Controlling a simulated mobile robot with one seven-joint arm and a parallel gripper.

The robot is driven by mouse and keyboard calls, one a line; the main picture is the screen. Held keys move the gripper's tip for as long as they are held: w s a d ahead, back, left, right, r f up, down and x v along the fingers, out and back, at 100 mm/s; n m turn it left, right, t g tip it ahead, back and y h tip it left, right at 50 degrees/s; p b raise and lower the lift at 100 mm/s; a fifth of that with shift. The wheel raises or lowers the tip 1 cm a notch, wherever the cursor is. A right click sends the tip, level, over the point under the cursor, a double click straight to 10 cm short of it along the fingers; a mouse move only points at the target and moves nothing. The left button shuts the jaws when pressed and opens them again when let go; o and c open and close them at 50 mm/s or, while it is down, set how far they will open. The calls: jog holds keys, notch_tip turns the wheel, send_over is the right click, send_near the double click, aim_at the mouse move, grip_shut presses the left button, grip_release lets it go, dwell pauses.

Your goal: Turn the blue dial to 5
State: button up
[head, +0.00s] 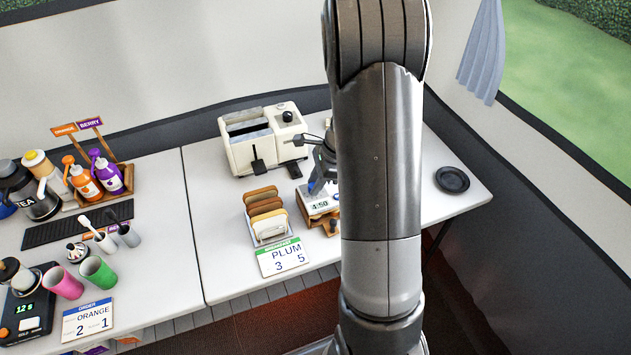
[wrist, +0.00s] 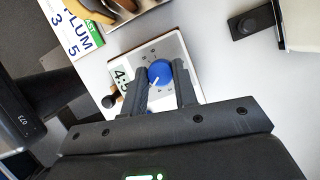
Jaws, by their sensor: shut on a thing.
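The blue dial (wrist: 160,73) sits on a white-topped box (wrist: 172,52) with a wooden side, and its white pointer line shows in the wrist view. My gripper (wrist: 161,84) has one finger on each side of the dial and is shut on it. The box's display (wrist: 121,80) shows partly there, with digits starting 4. In the head view the display (head: 320,205) seems to read 4:50. There my gripper (head: 316,189) points down at the box (head: 330,219), and my arm hides the box's right part. The dial is hard to make out in that view.
A cream toaster (head: 262,140) stands behind the box. A rack of bread slices (head: 266,213) and a card reading PLUM 3 5 (head: 284,258) stand close on its left. A black round dish (head: 452,180) lies at the right, with bare table around it.

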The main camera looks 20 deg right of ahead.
jog(key=shift+m, duration=0.5)
jog(key=o, duration=1)
jog(key=v, duration=1)
jog(key=shift+s+r, duration=0.2)
jog(key=shift+r, duration=0.2)
